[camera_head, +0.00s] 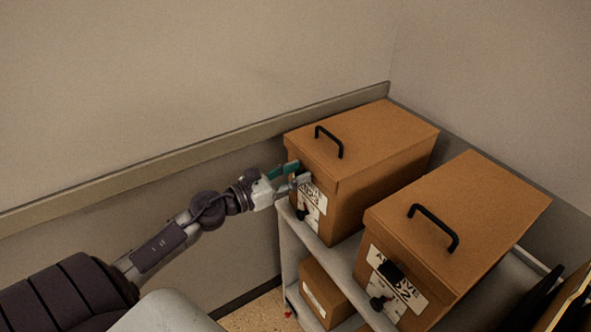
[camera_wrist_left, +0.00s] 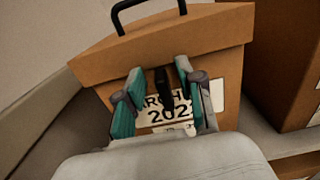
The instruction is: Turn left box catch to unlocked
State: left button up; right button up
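The left box (camera_head: 385,150) is a brown lidded box with a black top handle and a white label on its front; it also fills the wrist view (camera_wrist_left: 200,40). A black upright catch (camera_wrist_left: 162,80) shows on its front in the wrist view. My left gripper (camera_head: 292,175) is at this front. In the wrist view its teal fingers (camera_wrist_left: 160,75) stand apart, one on each side of the catch, with small gaps visible. Contact cannot be told. In the head view the gripper hides the catch. My right gripper is not in view.
A similar right box (camera_head: 480,215) stands beside the left one on a grey shelf cart (camera_head: 337,258), with its own black catch (camera_head: 391,270). A smaller brown box (camera_head: 322,292) sits on the lower shelf. A wall with a rail (camera_head: 200,152) runs behind.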

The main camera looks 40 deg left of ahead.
pick_arm(q)
grip_shut()
dwell(0.4)
